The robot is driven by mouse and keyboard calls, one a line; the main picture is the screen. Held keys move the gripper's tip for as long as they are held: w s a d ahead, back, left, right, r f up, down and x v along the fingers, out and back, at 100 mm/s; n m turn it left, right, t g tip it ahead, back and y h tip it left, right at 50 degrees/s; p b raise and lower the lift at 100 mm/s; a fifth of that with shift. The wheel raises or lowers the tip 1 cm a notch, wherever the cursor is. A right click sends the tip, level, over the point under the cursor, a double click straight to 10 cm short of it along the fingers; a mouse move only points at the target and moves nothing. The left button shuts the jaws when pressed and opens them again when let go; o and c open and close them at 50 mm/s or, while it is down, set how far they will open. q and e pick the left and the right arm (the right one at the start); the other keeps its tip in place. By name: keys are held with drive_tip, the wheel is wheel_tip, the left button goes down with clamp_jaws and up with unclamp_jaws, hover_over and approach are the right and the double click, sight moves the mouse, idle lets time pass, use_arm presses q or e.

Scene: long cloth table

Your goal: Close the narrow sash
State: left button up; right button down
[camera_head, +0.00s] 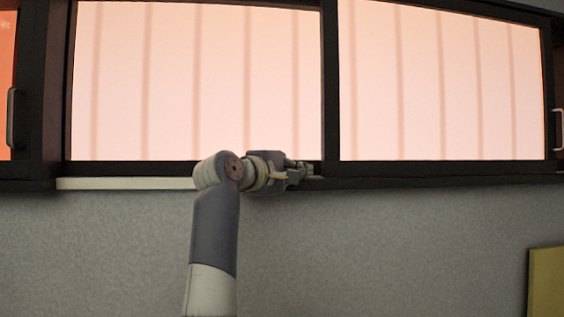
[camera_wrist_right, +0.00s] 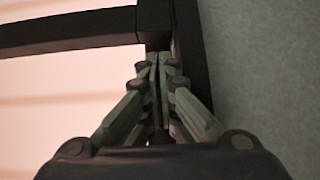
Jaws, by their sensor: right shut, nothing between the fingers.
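A dark-framed window fills the top of the head view, with a wide pale pink left pane (camera_head: 200,80) and a right pane (camera_head: 440,80). A dark upright (camera_head: 330,80) stands between them. A dark handle (camera_head: 12,118) is at the far left beside an orange-red strip; another handle (camera_head: 558,130) is at the right edge. I cannot tell which sash is the narrow one. My right gripper (camera_head: 304,170) is shut and empty at the bottom rail, just left of the upright's foot. In the wrist view its closed fingers (camera_wrist_right: 158,65) point at a dark frame corner (camera_wrist_right: 155,22); contact is unclear. My left gripper is out of view.
A white sill strip (camera_head: 120,183) runs under the left pane. A dark ledge (camera_head: 430,183) continues to the right. The grey wall (camera_head: 400,250) below is bare, with a yellow panel (camera_head: 546,282) at the lower right.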

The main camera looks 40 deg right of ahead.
sight(394, 169)
drive_tip(key=shift+s+d+r, duration=0.15)
drive_tip(key=shift+s+d, duration=0.25)
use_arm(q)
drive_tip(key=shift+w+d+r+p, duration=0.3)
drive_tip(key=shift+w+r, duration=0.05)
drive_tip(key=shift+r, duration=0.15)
use_arm(e)
drive_tip(key=shift+s+d, duration=0.35)
drive_tip(key=shift+d, duration=0.1)
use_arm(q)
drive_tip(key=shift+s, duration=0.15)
